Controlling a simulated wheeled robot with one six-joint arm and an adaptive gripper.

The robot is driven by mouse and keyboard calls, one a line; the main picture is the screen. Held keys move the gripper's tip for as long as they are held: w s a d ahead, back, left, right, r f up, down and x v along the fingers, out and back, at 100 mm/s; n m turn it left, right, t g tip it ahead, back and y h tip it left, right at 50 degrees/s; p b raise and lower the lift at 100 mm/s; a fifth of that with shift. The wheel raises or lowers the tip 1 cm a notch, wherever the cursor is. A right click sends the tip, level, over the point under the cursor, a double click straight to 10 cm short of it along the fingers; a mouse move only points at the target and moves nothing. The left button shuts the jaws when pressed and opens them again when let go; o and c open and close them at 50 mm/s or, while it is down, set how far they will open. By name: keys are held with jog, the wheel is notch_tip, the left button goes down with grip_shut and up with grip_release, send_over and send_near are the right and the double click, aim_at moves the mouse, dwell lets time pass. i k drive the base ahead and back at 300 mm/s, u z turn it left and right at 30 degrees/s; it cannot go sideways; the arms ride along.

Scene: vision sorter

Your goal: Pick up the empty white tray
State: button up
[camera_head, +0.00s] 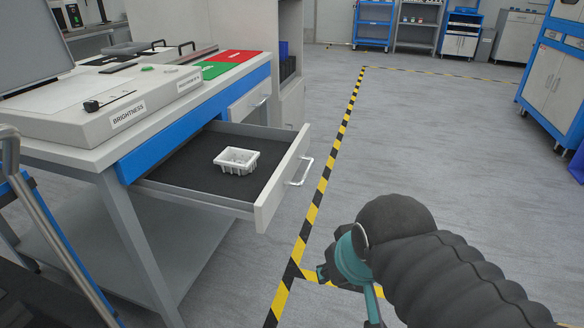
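A small white tray (237,160) with slotted walls sits in an open drawer (196,168) lined with dark matting. It rests upright near the middle of the drawer floor, and its inside looks empty. My arm, in a dark ribbed sleeve with a teal joint, reaches in from the lower right, over the floor and apart from the drawer. My gripper's fingers do not show, so I cannot see whether it is open or shut.
The drawer juts out from a workbench (110,165) with a box labelled BRIGHTNESS (105,105) on top. Red (231,56) and green (212,70) mats lie there. A yellow-black floor line (325,175) runs beside the drawer. Blue cabinets (555,75) stand at right; the floor between is clear.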

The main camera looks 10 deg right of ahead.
aim_at(240, 162)
jog(key=u, duration=3.35)
jog(key=k, duration=1.45)
jog(key=z, duration=1.9)
